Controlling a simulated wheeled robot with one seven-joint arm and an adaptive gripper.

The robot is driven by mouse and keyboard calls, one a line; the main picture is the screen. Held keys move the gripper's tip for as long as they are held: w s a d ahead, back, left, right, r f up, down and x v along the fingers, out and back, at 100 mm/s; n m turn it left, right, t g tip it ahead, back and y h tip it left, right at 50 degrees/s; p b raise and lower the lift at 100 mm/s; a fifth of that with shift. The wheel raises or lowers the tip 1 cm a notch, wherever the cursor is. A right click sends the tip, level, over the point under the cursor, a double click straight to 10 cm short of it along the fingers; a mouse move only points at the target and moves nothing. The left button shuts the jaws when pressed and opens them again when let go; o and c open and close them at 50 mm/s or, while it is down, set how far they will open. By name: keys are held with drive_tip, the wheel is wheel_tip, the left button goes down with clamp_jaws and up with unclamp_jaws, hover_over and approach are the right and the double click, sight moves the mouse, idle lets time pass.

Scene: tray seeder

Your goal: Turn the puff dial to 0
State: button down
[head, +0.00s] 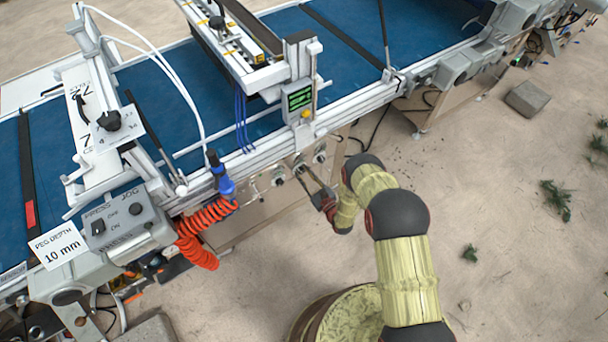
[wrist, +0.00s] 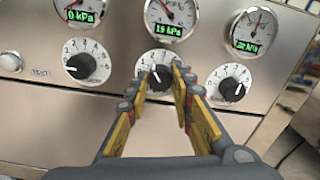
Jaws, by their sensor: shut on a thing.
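Three white dials with dark knobs sit in a row on a metal panel in the wrist view: a left dial (wrist: 87,61), a middle dial (wrist: 153,57) and a right dial (wrist: 229,78). I cannot read which one is named puff. My gripper (wrist: 160,76) is shut on the middle dial's knob, one finger on each side. The fingers hide part of its scale. The gauge (wrist: 170,14) above it shows about 15 kPa. In the head view my gripper (head: 305,171) reaches the small dials on the machine's front side.
A left gauge (wrist: 80,13) reads 0 kPa; a right gauge (wrist: 254,30) is hard to read. A white button (wrist: 10,62) is at far left. In the head view an orange coiled hose (head: 203,228) hangs left of my gripper. Open sandy floor lies right.

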drive_tip(key=shift+n, duration=0.3)
drive_tip(key=n+b, duration=0.1)
drive_tip(key=n, duration=0.3)
drive_tip(key=shift+f+b, duration=0.15)
drive_tip(key=shift+b, duration=0.25)
drive_tip(key=n+b, duration=0.1)
drive_tip(key=n, duration=0.4)
drive_tip(key=shift+n, duration=0.4)
drive_tip(key=c, duration=1.5)
unclamp_jaws()
drive_tip(key=shift+c, duration=0.2)
